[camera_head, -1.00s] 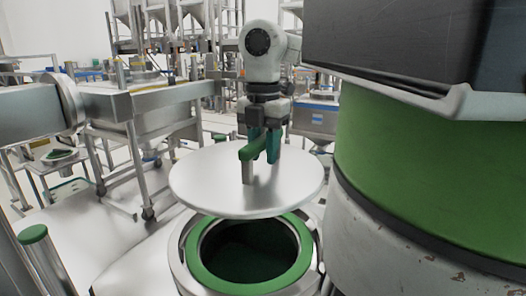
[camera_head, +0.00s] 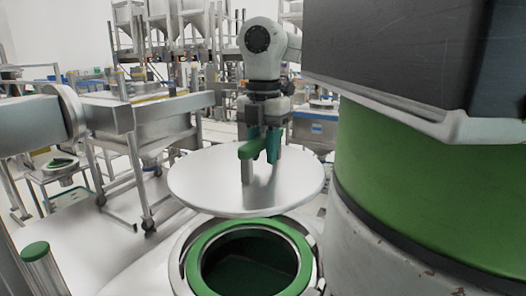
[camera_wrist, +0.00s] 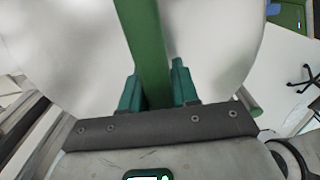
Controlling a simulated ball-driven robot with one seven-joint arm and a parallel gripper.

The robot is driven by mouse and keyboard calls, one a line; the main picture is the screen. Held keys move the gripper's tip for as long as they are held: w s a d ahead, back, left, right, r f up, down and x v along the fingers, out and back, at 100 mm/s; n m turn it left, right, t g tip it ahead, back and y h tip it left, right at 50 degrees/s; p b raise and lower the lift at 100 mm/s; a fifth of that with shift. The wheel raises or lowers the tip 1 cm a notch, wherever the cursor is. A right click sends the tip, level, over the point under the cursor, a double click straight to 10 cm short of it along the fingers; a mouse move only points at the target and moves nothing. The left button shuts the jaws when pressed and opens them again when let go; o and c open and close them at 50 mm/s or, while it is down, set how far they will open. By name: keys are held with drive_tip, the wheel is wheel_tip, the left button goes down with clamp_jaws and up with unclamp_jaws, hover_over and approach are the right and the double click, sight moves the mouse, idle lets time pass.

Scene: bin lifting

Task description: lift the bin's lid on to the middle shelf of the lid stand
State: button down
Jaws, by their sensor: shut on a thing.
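The lid is a round, flat silver disc (camera_head: 215,182) with a green handle bar (camera_head: 252,150). It hangs in the air above the bin and looks roughly level. My gripper (camera_head: 262,148) is shut on the handle from above. In the wrist view the green fingers (camera_wrist: 158,88) sit on both sides of the green handle bar (camera_wrist: 143,40), with the pale lid (camera_wrist: 215,45) beneath. The bin (camera_head: 305,262) stands open below the lid, with a green ring around its dark mouth. I cannot make out the lid stand with its shelves for certain.
A large green and white drum-like body (camera_head: 400,190) fills the right side. A metal frame (camera_head: 110,115) with legs stands at the left, and a green-capped post (camera_head: 38,255) at the lower left. Steel machinery fills the background.

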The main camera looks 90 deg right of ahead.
sight(263, 136)
drive_tip(key=shift+r+p, duration=0.65)
drive_tip(key=shift+r, duration=0.9)
drive_tip(key=shift+s+f, duration=0.1)
drive_tip(key=shift+f, duration=0.05)
